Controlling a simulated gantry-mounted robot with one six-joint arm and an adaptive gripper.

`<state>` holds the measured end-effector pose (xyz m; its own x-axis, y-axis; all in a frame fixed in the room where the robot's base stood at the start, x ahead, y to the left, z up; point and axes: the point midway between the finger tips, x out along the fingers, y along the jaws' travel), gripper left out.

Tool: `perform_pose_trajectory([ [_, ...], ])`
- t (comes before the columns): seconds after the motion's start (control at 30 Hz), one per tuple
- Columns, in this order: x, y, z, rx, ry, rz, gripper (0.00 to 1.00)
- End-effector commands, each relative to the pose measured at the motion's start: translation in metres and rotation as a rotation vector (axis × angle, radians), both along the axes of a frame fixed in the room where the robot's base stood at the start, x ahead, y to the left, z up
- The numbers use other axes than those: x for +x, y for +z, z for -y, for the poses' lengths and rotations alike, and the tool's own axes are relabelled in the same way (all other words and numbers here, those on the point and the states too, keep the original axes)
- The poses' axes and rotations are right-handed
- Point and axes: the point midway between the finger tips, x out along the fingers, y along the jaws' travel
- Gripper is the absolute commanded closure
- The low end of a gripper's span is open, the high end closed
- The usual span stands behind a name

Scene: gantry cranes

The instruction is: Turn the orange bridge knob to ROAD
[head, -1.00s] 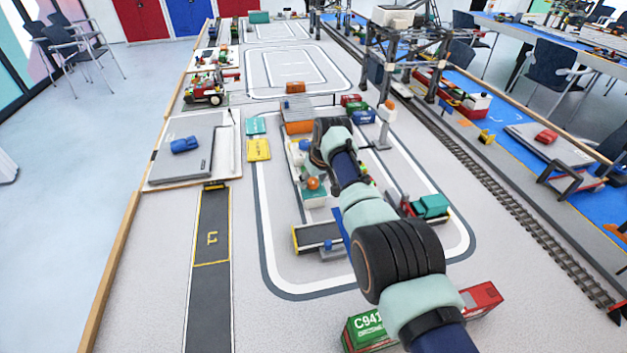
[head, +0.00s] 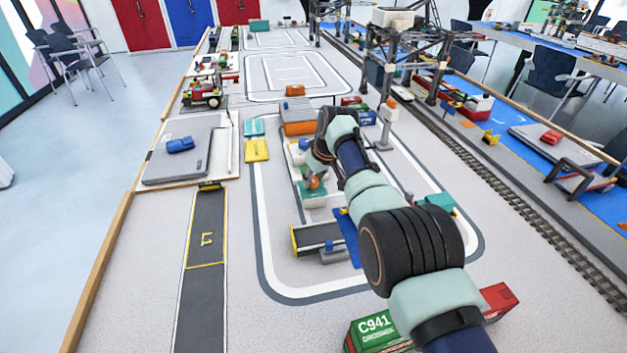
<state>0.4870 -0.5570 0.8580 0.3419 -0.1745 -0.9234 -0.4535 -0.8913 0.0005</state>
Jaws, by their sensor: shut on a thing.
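The orange knob (head: 313,184) sits on top of a teal and white stand (head: 312,198) near the middle of the floor mat. My arm reaches in from the bottom right, and my gripper (head: 316,174) points down at the knob. The gripper is shut on the knob and hides part of it. No ROAD marking is readable at this size, and I cannot tell which way the knob points. A dark bridge deck (head: 318,235) with yellow and black edging lies in front of the stand.
A small grey box with a blue top (head: 331,252) stands by the deck. A post with an orange top (head: 387,122) stands behind on the right. The left floor strip is open.

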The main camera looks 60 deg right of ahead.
Motion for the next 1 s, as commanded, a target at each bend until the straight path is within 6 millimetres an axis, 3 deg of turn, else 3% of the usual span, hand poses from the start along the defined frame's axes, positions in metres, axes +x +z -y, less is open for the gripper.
perform_pose_trajectory([
  [0.03, 0.000, -0.001, 0.000, 0.002, -0.001, -0.001, 0.99],
  [0.07, 0.000, -0.001, 0.000, 0.002, -0.001, -0.001, 0.61],
  [0.2, 0.000, -0.001, 0.000, 0.001, -0.001, -0.002, 0.39],
  [0.67, -0.002, 0.007, 0.000, 0.000, -0.001, 0.001, 0.39],
  [0.87, -0.010, 0.027, -0.005, -0.003, -0.001, 0.001, 0.39],
  [1.0, -0.024, 0.064, -0.011, -0.003, -0.002, 0.003, 0.39],
])
